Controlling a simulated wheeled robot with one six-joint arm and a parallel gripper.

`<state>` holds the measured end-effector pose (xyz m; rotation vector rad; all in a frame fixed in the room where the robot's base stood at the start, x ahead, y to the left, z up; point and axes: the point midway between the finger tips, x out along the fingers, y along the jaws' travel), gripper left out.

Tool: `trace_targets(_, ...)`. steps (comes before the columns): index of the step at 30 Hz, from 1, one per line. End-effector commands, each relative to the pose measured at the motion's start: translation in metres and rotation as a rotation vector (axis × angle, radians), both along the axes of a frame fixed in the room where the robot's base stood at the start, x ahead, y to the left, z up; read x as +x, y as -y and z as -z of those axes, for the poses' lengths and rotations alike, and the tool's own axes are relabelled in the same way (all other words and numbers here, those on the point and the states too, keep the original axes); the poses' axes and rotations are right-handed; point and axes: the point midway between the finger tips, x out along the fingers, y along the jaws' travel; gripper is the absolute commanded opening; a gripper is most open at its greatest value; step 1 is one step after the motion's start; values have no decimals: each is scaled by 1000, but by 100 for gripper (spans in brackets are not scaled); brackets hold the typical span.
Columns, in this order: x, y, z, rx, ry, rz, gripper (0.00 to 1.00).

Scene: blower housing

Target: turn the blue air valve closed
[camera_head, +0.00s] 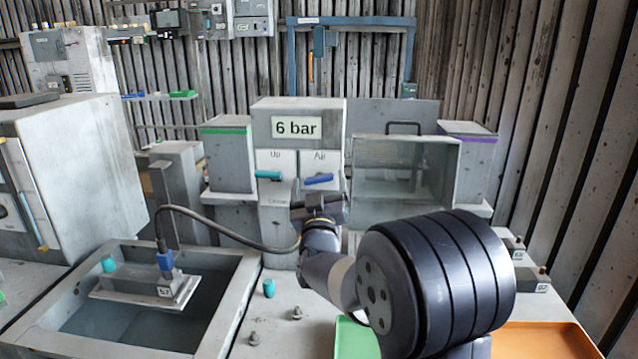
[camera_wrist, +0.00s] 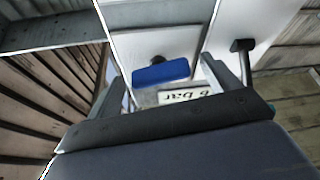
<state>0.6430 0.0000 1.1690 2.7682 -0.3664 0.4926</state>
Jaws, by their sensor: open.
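The blue air valve handle (camera_head: 318,179) sits on the right white panel of the grey "6 bar" box. It lies nearly level, its right end slightly higher. My gripper (camera_head: 320,203) is just in front of and below it. In the wrist view, the blue handle (camera_wrist: 160,71) shows between my two open fingers (camera_wrist: 166,82), with a gap on each side. Nothing is held. A teal handle (camera_head: 268,175) lies level on the left panel. The lower part of the right panel is hidden behind my gripper.
A clear-fronted box (camera_head: 405,165) stands right of the valve panel. A basin (camera_head: 225,310) at lower left holds a plate with a blue connector; its cable (camera_head: 225,232) runs toward the valve box. A green tray (camera_head: 352,340) and an orange tray (camera_head: 545,340) lie in front.

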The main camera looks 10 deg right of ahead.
Motion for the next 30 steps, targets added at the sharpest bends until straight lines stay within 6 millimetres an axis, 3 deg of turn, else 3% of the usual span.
trace_targets(6,0,0,0,0,0,0,83)
trace_targets(22,0,0,0,0,0,0,39)
trace_targets(30,0,-1,5,68,25,1,39)
